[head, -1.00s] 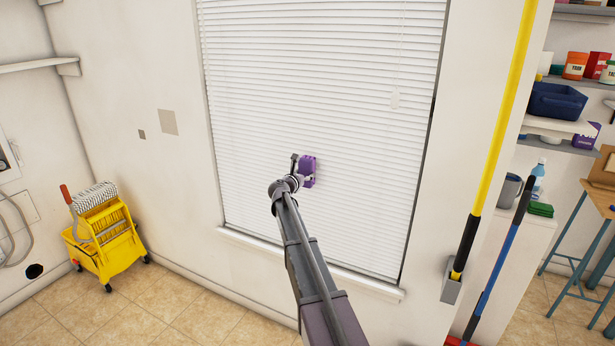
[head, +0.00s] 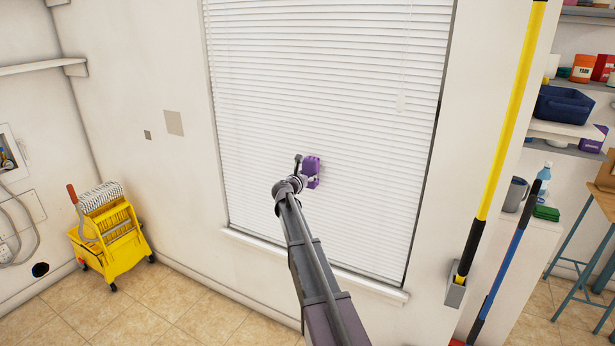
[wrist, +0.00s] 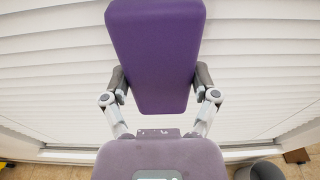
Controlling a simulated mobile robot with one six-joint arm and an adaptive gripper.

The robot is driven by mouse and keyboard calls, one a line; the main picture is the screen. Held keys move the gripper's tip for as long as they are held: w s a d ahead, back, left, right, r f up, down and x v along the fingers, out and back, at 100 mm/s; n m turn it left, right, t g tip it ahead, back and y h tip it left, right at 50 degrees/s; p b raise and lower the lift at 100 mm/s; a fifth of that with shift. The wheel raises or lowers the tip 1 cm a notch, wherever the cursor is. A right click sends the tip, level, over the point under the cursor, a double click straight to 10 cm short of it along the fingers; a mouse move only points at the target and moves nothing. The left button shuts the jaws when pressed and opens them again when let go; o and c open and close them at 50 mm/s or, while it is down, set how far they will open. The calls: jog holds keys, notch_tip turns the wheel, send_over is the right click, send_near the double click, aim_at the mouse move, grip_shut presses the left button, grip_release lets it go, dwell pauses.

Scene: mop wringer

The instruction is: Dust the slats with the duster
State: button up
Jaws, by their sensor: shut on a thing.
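The white slats (head: 270,100) of a closed window blind fill the window frame in the head view and spread behind my gripper in the wrist view (wrist: 50,80). My gripper (head: 306,180) is in front of the lower middle of the blind. It is shut on a purple duster (head: 313,165). In the wrist view the duster (wrist: 155,50) is a broad purple block held between the two fingers (wrist: 158,98). I cannot tell whether the duster touches the slats. The far side of the duster is hidden.
A white sill (head: 390,290) runs below the blind. A yellow mop bucket (head: 115,250) stands on the tiled floor at the left. A yellow pole (head: 505,120) and a blue pole (head: 505,265) stand right of the window. Shelves and a stool are farther right.

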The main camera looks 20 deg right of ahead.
jog(key=shift+s, duration=0.1)
jog(key=shift+s+d, duration=1.1)
jog(key=shift+s+d, duration=0.45)
jog(key=shift+s, duration=0.2)
jog(key=shift+s+d, duration=0.45)
jog(key=shift+s, duration=0.2)
jog(key=shift+s, duration=0.1)
jog(key=shift+s+d, duration=1.1)
